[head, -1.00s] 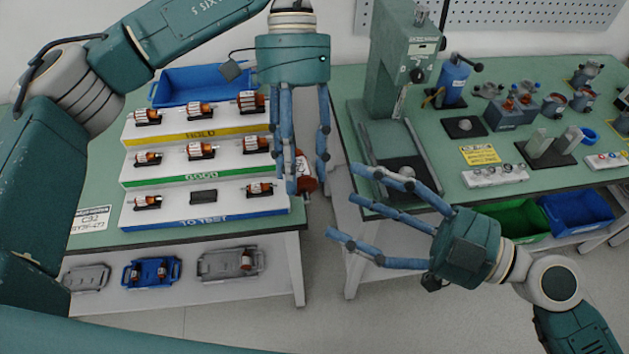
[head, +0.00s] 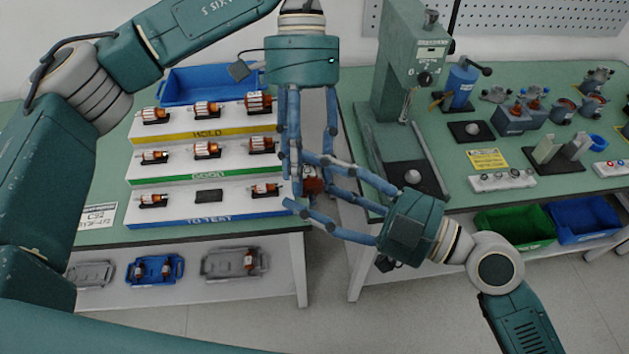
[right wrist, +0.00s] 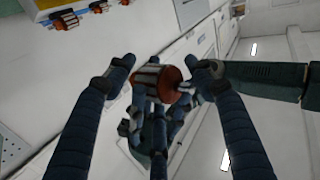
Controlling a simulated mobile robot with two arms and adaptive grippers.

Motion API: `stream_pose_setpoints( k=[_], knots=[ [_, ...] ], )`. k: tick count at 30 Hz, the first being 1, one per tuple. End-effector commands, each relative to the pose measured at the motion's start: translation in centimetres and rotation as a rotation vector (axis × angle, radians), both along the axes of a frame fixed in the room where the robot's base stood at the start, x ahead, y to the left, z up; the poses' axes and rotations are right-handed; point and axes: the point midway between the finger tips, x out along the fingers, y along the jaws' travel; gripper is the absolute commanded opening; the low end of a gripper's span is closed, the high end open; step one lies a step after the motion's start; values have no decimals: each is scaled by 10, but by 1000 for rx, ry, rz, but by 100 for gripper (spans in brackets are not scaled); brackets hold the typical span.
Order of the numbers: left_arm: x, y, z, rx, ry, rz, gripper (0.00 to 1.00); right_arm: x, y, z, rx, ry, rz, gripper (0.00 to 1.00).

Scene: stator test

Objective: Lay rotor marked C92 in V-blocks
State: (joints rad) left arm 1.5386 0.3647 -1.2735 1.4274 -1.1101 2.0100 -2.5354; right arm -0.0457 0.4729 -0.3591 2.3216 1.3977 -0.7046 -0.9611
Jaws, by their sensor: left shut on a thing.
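My left gripper (head: 311,176) points down and is shut on a rotor (head: 314,187), which has a red-brown end and a striped body in the right wrist view (right wrist: 160,84). The rotor hangs off the right end of the rack; any mark on it is unreadable. My right gripper (right wrist: 165,64) is open, its fingers on either side of the rotor with gaps visible. In the head view its fingers overlap the left gripper's, partly hiding the rotor. Two upright grey blocks on a dark base (head: 561,150), apparently the V-blocks, stand empty on the right bench.
A stepped rack (head: 170,176) holds rotors in rows; its front row has an empty dark cradle (head: 209,196). A card reading C92 (head: 97,216) lies left. A press (head: 405,80) stands on the right bench (head: 460,193). A floor gap separates the benches.

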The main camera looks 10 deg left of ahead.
Motion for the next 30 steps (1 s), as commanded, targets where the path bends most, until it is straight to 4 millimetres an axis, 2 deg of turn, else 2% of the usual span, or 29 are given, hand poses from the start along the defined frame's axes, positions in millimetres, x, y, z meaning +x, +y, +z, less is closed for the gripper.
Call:
stream_pose_setpoints(
  k=[1,7,8,9,12,23,26,30],
  knots=[
    [0,0,1,-2,0,0,0,0,0,0,0,0,0,40],
    [0,0,2,-3,-1,-1,0,0,0,-1,-2,3,0,0],
    [0,0,2,-3,-1,-1,0,0,0,-1,-2,3,1,0],
    [0,0,2,-3,-1,-1,47,0,0,1,1,1,0,0],
    [0,0,2,-2,-2,-1,65,0,0,1,2,0,0,0],
    [2,0,4,0,-1,0,65,0,0,2,5,-3,-1,0],
    [7,1,13,1,-4,1,65,0,0,3,5,-3,-1,0],
    [20,2,34,4,-6,3,65,0,0,3,4,-4,-1,0]
  ],
)
